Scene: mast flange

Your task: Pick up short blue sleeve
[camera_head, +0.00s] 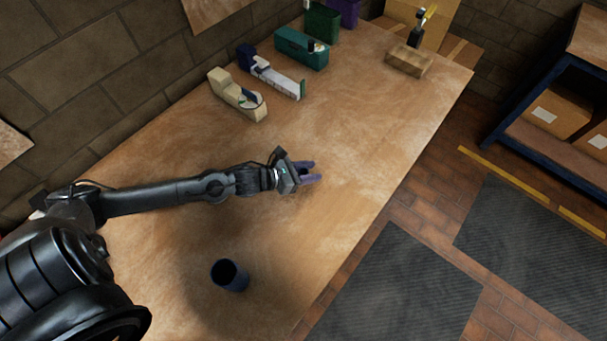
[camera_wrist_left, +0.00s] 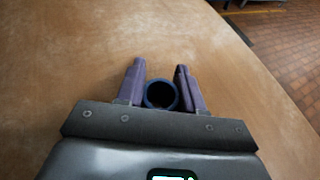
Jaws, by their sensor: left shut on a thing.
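My left gripper (camera_head: 307,172) reaches in from the left over the middle of the table, with its purple fingers pointing right. It is shut on a short blue sleeve, a round open tube (camera_wrist_left: 160,94) seen end-on between the two fingers in the left wrist view. In the head view the sleeve is mostly hidden by the fingers. I cannot tell whether it touches the table. A second, dark blue sleeve (camera_head: 230,276) stands upright on the table nearer the front, apart from the gripper. My right gripper is not in view.
The wooden table (camera_head: 350,215) is clear around the gripper and to its right edge. A beige tool (camera_head: 236,95), a blue and white tool (camera_head: 272,75) and a teal box (camera_head: 301,48) line the wall side. A wooden block (camera_head: 409,61) sits at the far end.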

